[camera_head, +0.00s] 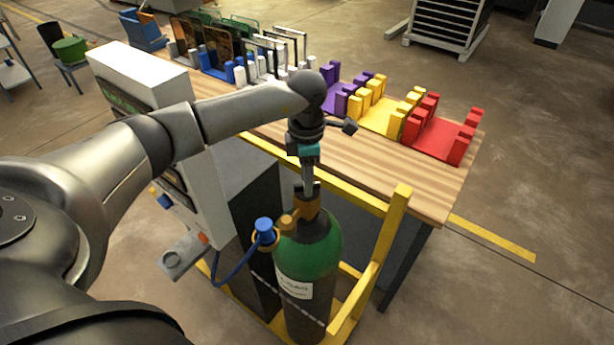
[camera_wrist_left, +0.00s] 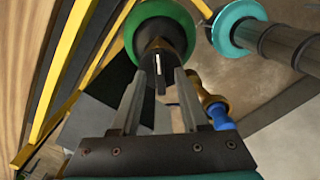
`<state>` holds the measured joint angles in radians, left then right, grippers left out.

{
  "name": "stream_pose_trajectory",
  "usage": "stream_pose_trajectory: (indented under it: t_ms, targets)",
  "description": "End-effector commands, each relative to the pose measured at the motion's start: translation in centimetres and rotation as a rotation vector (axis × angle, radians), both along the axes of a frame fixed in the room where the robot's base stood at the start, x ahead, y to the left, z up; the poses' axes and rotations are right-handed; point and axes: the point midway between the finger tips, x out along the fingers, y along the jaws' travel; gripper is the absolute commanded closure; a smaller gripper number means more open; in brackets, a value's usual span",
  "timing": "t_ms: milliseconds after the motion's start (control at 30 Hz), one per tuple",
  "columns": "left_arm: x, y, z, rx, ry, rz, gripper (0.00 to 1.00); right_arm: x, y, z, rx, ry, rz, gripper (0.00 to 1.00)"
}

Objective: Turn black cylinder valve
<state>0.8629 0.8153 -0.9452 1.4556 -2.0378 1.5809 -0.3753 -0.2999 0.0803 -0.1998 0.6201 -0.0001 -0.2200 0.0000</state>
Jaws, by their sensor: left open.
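The gas cylinder (camera_head: 303,303) stands upright in a yellow frame, with a green shoulder and a white label. Its black valve (camera_head: 298,190) sits on top above a brass neck, partly covered by my left gripper (camera_head: 308,183). The gripper points down at the valve from above. In the left wrist view, the two fingers of my left gripper (camera_wrist_left: 161,73) are apart, with the black valve (camera_wrist_left: 157,50) between and just beyond their tips. I cannot tell whether they touch it. The green shoulder (camera_wrist_left: 178,17) shows behind. My right gripper is not in view.
A brass fitting with a blue knob (camera_head: 264,228) and hose sits left of the valve. The yellow frame (camera_head: 396,215) rises on the right. Behind is a wooden table (camera_head: 350,160) with coloured racks. A white machine column (camera_head: 196,190) stands at left.

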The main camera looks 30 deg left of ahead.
Motion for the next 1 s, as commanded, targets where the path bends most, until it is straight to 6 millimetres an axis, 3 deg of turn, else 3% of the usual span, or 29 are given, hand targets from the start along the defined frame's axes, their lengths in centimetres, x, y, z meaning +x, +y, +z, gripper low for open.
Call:
stream_pose_trajectory:
  t_ms: [333, 733, 1000]
  targets:
    - [0.01, -0.04, -0.36, -0.001, -0.001, -0.001, 0.56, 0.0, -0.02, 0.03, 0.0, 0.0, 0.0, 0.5]
    - [0.0, -0.05, -0.32, -0.001, -0.001, -0.001, 1.0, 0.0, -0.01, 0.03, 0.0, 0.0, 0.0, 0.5]
    - [0.0, -0.05, -0.31, -0.001, 0.0, -0.001, 1.0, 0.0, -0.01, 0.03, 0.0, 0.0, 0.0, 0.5]
